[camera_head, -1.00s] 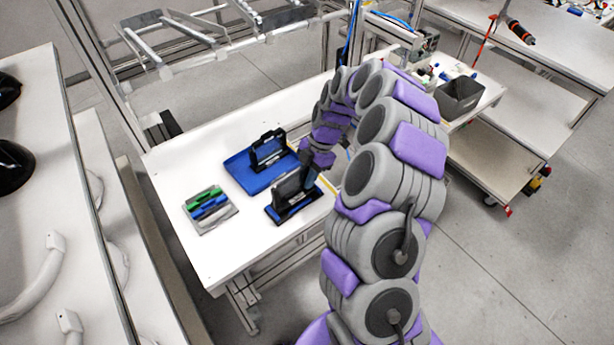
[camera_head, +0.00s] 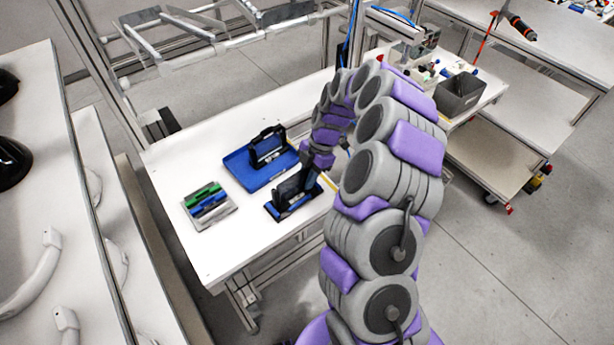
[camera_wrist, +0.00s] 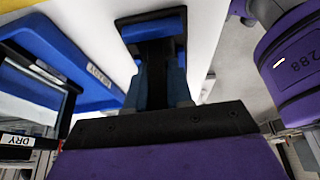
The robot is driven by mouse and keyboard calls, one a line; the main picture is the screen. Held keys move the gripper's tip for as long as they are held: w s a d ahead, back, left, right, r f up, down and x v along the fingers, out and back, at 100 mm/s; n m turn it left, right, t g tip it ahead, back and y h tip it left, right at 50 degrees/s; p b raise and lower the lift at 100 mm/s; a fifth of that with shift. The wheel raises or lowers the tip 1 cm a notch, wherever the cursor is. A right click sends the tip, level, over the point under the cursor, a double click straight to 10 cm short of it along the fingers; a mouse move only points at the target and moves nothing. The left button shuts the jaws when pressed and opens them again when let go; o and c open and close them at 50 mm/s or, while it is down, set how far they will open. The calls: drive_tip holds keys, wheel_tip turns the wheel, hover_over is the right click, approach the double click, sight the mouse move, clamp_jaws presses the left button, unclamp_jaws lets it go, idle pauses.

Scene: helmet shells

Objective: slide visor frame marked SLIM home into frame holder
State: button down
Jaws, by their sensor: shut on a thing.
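The held visor frame (camera_head: 287,188) is dark and stands upright at the frame holder (camera_head: 273,213), a low black and blue base near the table's front edge. My gripper (camera_head: 311,174) is shut on the frame's right side; in the wrist view my fingers (camera_wrist: 156,85) close on a dark upright piece. No SLIM mark is readable. I cannot tell how deep the frame sits in the holder. A second black visor frame (camera_head: 254,152) stands on the blue tray (camera_head: 240,173). In the wrist view the tray reads READY (camera_wrist: 98,75) and a frame at left reads DRY (camera_wrist: 17,140).
A grey tray (camera_head: 222,213) with green, blue and grey pieces lies to the left of the holder. The white table (camera_head: 190,255) is bare around these. A dark grey bin (camera_head: 460,94) stands on the far right bench. Metal rails (camera_head: 180,55) rise behind.

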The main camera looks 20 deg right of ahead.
drive_tip(key=c, duration=0.9)
unclamp_jaws()
drive_tip(key=shift+c, duration=0.2)
drive_tip(key=shift+r, duration=0.1)
drive_tip(key=p+v, duration=0.4)
drive_tip(key=v, duration=1.3)
drive_tip(key=shift+w, duration=0.1)
